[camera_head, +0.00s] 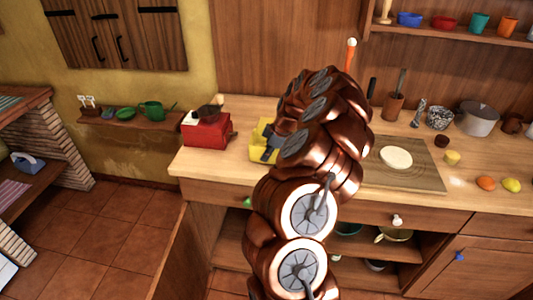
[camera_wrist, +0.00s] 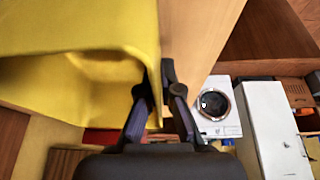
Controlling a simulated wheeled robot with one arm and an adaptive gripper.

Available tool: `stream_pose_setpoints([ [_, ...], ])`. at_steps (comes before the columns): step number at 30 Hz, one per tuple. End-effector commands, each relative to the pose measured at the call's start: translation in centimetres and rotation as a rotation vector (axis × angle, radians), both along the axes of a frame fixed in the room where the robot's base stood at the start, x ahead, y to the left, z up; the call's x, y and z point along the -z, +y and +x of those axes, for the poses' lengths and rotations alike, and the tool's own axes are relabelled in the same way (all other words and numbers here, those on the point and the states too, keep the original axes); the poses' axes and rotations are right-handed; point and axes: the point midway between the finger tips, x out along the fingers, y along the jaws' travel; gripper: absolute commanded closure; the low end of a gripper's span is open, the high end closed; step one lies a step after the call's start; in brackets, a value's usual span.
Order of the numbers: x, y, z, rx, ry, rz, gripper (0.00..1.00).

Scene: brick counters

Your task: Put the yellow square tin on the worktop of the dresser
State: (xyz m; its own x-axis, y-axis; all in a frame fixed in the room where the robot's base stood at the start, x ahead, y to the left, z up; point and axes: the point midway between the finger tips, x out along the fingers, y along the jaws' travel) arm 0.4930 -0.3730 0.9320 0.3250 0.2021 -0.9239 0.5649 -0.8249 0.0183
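The yellow square tin (camera_head: 257,152) is at the left part of the dresser's pale wooden worktop (camera_head: 205,163), just right of a red appliance. My arm hides its right side. My gripper (camera_head: 270,149) is at the tin, partly hidden behind my arm. In the wrist view the tin (camera_wrist: 70,50) fills the upper left, its hollow inside showing. My gripper (camera_wrist: 157,82) has one dark finger on each side of the tin's wall, and the fingertips close in on it. Whether the tin touches the worktop is hard to tell.
The red appliance (camera_head: 207,130) with a dark pan stands close left. A board with a round of dough (camera_head: 396,157), a grey pot (camera_head: 477,118) and fruit are to the right. Below are open shelves (camera_head: 375,245). A wall shelf (camera_head: 130,120) holds green dishes.

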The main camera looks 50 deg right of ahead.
Motion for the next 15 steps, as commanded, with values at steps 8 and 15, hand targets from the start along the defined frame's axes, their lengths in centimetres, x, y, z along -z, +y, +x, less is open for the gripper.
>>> stream_pose_setpoints([
  [8, 0.53, -0.08, -0.01, 0.0, -0.001, -0.002, 1.0],
  [15, 0.95, -0.07, 0.0, 0.001, -0.001, -0.002, 1.0],
])
